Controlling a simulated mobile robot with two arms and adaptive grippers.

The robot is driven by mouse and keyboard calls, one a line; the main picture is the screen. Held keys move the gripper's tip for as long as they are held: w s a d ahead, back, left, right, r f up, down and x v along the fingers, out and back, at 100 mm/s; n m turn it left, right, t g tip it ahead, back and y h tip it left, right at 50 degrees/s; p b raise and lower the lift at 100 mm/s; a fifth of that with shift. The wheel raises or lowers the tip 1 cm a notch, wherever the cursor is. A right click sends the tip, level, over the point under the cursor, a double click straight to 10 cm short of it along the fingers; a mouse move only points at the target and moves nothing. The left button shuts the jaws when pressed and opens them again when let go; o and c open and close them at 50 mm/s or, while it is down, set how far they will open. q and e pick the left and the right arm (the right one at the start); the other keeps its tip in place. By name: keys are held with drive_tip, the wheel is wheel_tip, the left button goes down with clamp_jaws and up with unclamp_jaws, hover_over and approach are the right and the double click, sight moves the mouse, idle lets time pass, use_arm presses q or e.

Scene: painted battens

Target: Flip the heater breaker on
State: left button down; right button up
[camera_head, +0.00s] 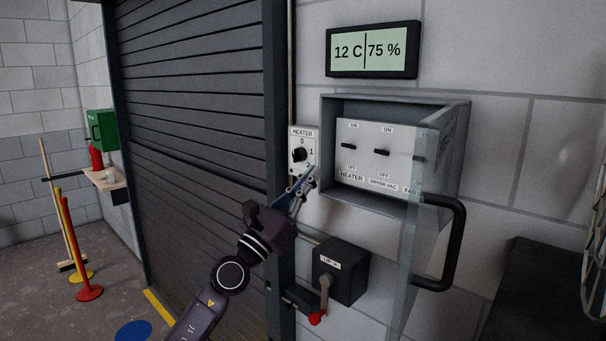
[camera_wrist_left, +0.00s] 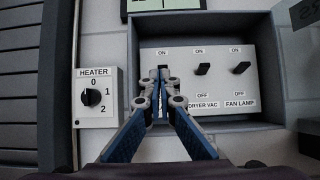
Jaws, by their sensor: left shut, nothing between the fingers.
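The heater breaker (camera_head: 348,146) is the leftmost switch on the white panel (camera_head: 375,165) in an open grey wall box (camera_head: 330,110). Its label reads HEATER, with ON above and OFF below; I cannot tell its position. My left gripper (camera_head: 309,178) is shut and empty, its tips low and left of the breaker in the head view. In the left wrist view the shut gripper (camera_wrist_left: 158,76) covers the heater breaker. The DRYER VAC switch (camera_head: 381,152) and FAN LAMP switch (camera_wrist_left: 241,68) sit to the right. My right gripper is not in view.
A HEATER dial (camera_head: 299,155) is left of the box. A clear door with a black handle (camera_head: 458,245) stands open at the right. Below are a black box with a red-tipped lever (camera_head: 317,318). A display (camera_head: 373,50) above reads 12 C, 75 %.

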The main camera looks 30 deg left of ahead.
use_arm(q)
drive_tip(key=shift+s+r, duration=0.1)
drive_tip(key=shift+s, duration=1)
